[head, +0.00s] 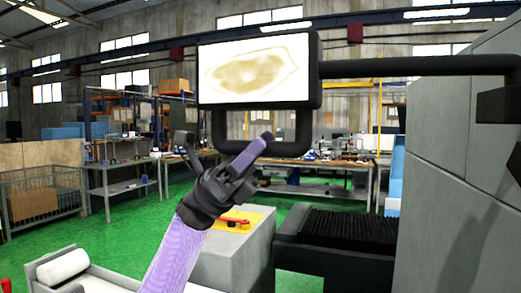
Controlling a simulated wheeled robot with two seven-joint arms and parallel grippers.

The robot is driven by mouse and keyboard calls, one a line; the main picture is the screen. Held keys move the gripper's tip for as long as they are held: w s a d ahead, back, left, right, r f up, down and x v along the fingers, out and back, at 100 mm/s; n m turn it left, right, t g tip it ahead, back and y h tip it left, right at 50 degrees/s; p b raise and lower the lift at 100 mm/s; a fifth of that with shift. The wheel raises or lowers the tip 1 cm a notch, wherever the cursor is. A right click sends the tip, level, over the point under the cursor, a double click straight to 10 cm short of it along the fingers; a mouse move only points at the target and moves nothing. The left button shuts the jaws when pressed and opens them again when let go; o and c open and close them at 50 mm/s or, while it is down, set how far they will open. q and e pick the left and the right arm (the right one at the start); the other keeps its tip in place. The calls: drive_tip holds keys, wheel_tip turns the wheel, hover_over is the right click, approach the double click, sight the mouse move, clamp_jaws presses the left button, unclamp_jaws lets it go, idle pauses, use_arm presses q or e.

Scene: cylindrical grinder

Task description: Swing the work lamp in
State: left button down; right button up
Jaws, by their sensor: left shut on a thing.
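The work lamp (255,70) is a wide panel with a black frame and a pale, lit face with a brownish patch. It hangs at upper centre on a black horizontal arm (420,66) that comes from the right. A thick black U-shaped handle (290,149) sits under the panel. My left gripper (264,141) reaches up from below and is shut on the lower left part of this handle. The fingers partly cover the handle there. My right gripper is not in view.
The tall grey machine housing (455,165) fills the right side. A black ribbed cover (345,232) and a pale block with a yellow top (235,255) lie below the lamp. Workbenches (120,185) and a wire crate (42,200) stand behind on green floor.

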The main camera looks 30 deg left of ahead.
use_arm(q)
drive_tip(key=c, duration=0.9)
unclamp_jaws()
drive_tip(key=shift+r+t, duration=0.1)
drive_tip(key=shift+t, duration=0.2)
drive_tip(key=o, duration=0.5)
drive_tip(key=shift+w, duration=0.35)
drive_tip(key=shift+c, duration=0.2)
drive_tip(key=shift+s, duration=0.15)
drive_tip(key=b+v, duration=0.2)
drive_tip(key=v, duration=0.8)
